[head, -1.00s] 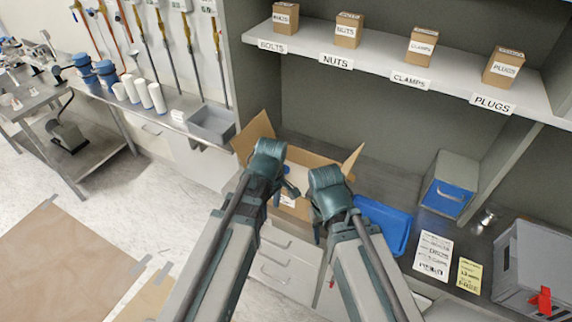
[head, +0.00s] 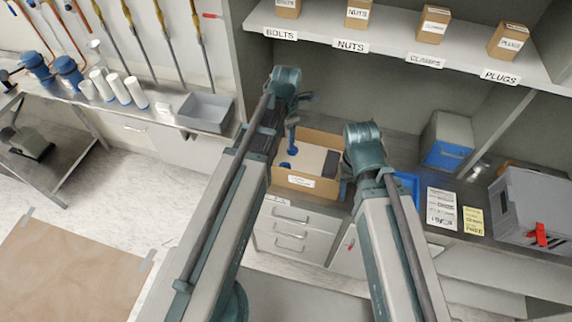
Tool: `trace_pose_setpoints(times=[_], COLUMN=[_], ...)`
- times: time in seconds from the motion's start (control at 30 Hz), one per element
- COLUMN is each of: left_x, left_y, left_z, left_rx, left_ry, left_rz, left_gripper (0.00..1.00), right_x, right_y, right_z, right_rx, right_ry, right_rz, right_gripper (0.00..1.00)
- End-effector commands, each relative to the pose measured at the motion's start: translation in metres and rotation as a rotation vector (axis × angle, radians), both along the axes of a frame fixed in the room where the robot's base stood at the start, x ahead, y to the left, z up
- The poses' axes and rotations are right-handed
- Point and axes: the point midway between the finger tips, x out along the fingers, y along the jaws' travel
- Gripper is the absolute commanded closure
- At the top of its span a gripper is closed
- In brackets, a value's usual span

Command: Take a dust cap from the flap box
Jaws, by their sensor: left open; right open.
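The cardboard flap box (head: 277,181) stands on the counter in the middle of the head view, its top open and a white label on its front. Inside it show blue pieces (head: 287,165), which look like dust caps, and a dark grey block at the right. My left gripper (head: 303,97) is open, above and behind the box's left part, and looks empty. My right gripper (head: 346,188) is open, low beside the box's right side, and largely hidden behind its own wrist. Whether it touches the box I cannot tell.
A shelf (head: 390,48) with small labelled boxes runs above the counter. A blue tray (head: 408,184) lies right of my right wrist, partly hidden. Papers (head: 441,208), a blue-fronted bin (head: 446,150) and a grey case (head: 535,205) stand further right. A grey tray (head: 205,111) is at left.

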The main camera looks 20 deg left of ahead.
Motion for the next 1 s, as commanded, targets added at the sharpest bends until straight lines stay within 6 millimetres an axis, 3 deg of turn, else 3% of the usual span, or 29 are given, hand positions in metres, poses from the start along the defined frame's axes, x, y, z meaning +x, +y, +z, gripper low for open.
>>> trace_pose_setpoints(times=[0.6,1.0], left_x=[0.0,0.0], left_y=[0.0,0.001], left_z=[-0.08,-0.089], left_rx=[0.0,0.0], left_ry=[0.0,0.0], left_rz=[-0.003,-0.003], left_gripper=[0.43,0.43], right_x=[0.0,0.0], right_y=[0.0,0.0], right_z=[-0.08,-0.089], right_rx=[-0.001,-0.001], right_ry=[0.0,0.0], right_rz=[0.006,0.005], right_gripper=[0.5,0.5])
